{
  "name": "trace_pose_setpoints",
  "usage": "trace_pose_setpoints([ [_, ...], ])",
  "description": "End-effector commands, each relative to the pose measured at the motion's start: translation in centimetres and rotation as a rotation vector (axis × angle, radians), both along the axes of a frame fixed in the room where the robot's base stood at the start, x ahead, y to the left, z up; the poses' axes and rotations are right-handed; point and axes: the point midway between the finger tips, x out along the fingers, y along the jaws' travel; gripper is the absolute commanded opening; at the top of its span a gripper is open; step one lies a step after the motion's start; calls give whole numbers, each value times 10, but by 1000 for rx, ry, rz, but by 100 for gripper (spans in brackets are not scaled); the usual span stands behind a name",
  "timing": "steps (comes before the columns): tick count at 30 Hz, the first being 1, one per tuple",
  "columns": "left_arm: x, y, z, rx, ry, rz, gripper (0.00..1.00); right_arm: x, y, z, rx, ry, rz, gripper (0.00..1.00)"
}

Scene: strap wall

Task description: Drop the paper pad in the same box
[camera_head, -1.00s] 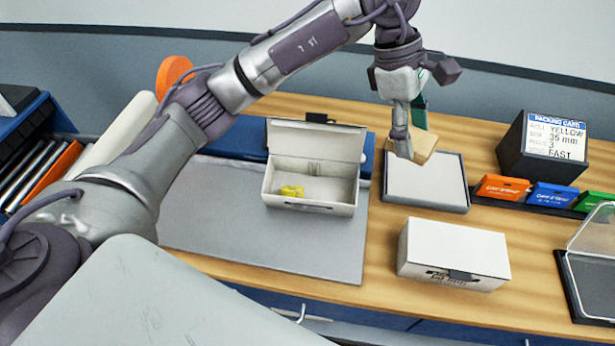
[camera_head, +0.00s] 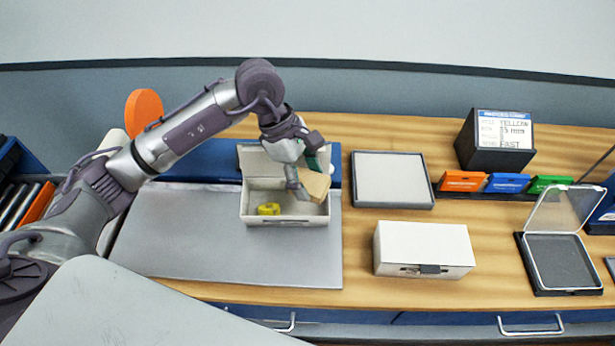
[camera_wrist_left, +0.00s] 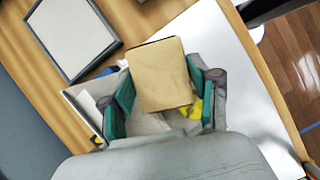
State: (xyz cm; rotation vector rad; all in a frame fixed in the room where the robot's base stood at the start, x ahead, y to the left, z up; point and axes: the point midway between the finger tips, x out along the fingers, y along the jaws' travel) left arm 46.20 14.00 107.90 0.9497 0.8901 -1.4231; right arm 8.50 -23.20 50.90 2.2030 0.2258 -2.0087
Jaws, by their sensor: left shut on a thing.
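The paper pad (camera_head: 315,186) is a tan, flat block held in my left gripper (camera_head: 303,182). In the left wrist view the pad (camera_wrist_left: 160,75) sits between the two green fingers of the gripper (camera_wrist_left: 163,92). The open white box (camera_head: 285,221) stands on the grey mat with its lid raised at the back. The pad is over the right part of this box and hides some of its inside. A yellow item (camera_head: 268,209) lies in the box at its left; it also shows in the left wrist view (camera_wrist_left: 195,108). My right gripper is not in view.
A closed white box (camera_head: 423,245) stands to the right. Behind it is an empty grey tray (camera_head: 392,180). Orange, blue and green small boxes (camera_head: 507,183) sit near the packing card (camera_head: 505,130). A clear-lidded case (camera_head: 560,262) stands open at the right. The grey mat (camera_head: 190,240) has free room.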

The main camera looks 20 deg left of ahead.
Motion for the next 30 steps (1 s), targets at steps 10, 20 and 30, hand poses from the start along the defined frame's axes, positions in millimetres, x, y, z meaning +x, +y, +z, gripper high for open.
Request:
trace_pose_setpoints([
  [10,0,0,-20,0,0,0,48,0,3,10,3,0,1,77],
  [20,0,0,-26,0,0,0,48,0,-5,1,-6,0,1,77],
  [30,0,0,-33,0,0,0,48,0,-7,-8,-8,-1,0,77],
])
